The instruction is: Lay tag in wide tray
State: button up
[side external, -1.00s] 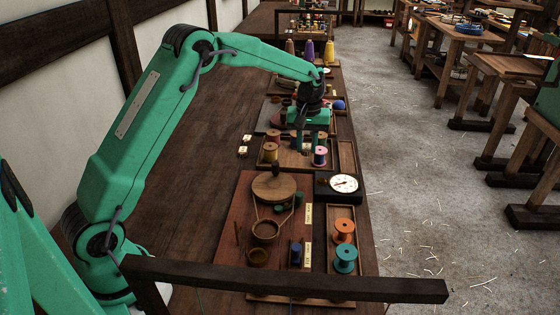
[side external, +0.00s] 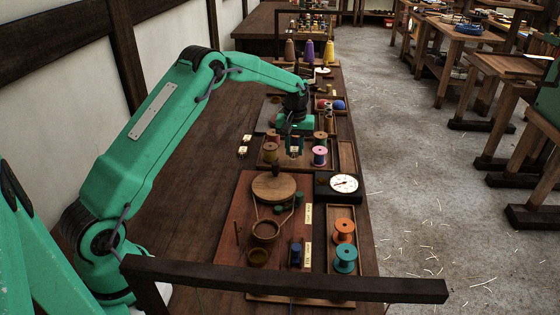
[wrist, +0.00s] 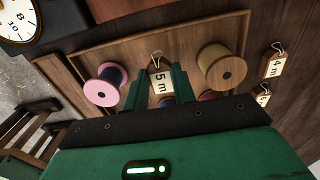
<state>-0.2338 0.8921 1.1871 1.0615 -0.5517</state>
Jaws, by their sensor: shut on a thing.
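A pale tag marked "5 m" (wrist: 160,83), with a string loop at its top, is between the fingers of my gripper (wrist: 164,84). My gripper is shut on it. In the side external view my gripper (side external: 294,151) is low over the wide wooden tray (side external: 290,170), between its spools. The tray's floor (wrist: 195,42) also shows in the wrist view. I cannot tell whether the tag touches the floor. A pink spool (wrist: 104,86) and a tan spool (wrist: 222,68) stand in the tray, one on each side of the tag. My gripper hides part of the tray.
Two more tags (side external: 243,145) lie on the bench left of the tray. A narrow tray (side external: 347,156) adjoins on the right. A dial gauge (side external: 343,184) and a board with a round wooden disc (side external: 275,187) are in front. Red and blue balls (side external: 338,105) lie behind.

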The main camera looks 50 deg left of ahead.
aim_at(294, 151)
jog(key=shift+f, duration=1.4)
jog(key=shift+f, duration=0.15)
jog(key=o, duration=0.9)
jog(key=shift+o, duration=0.2)
notch_tip(294, 151, up, 12)
jog(key=shift+r, duration=0.2)
